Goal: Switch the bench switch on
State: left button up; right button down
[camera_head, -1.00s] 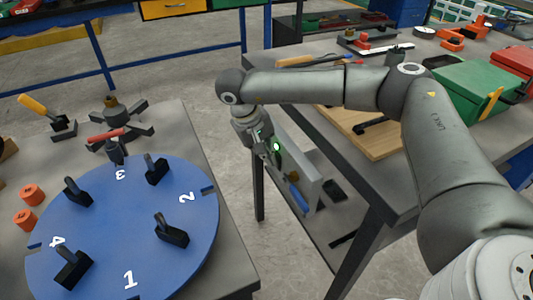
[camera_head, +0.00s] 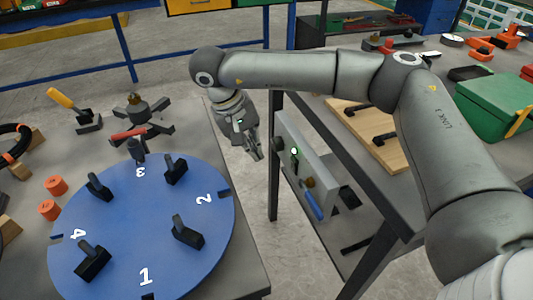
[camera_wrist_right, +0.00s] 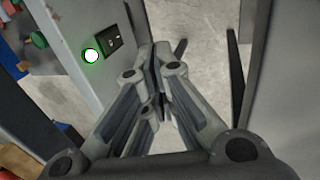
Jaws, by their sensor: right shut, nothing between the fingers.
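The bench switch (camera_wrist_right: 113,39) is a small black block on a light grey panel (camera_wrist_right: 71,20) in the right wrist view. Beside it a round lamp (camera_wrist_right: 91,56) glows white with a green rim. In the head view the panel (camera_head: 319,166) hangs at the side of the right-hand bench, and the lit lamp (camera_head: 293,151) shows on it. My right gripper (camera_head: 257,154) is shut and empty, pointing down in the gap left of the panel, apart from it. Its closed fingers (camera_wrist_right: 158,62) show to the right of the switch. My left gripper is not in view.
A blue numbered turntable (camera_head: 145,215) with black clamps stands on the left table. The right bench (camera_head: 408,205) carries a wooden board (camera_head: 365,135) and a green box (camera_head: 490,103). Bare floor (camera_head: 265,185) shows between the tables.

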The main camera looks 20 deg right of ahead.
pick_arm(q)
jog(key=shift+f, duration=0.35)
pick_arm(e)
jog(key=shift+v, duration=0.95)
jog(key=shift+w+a, duration=0.15)
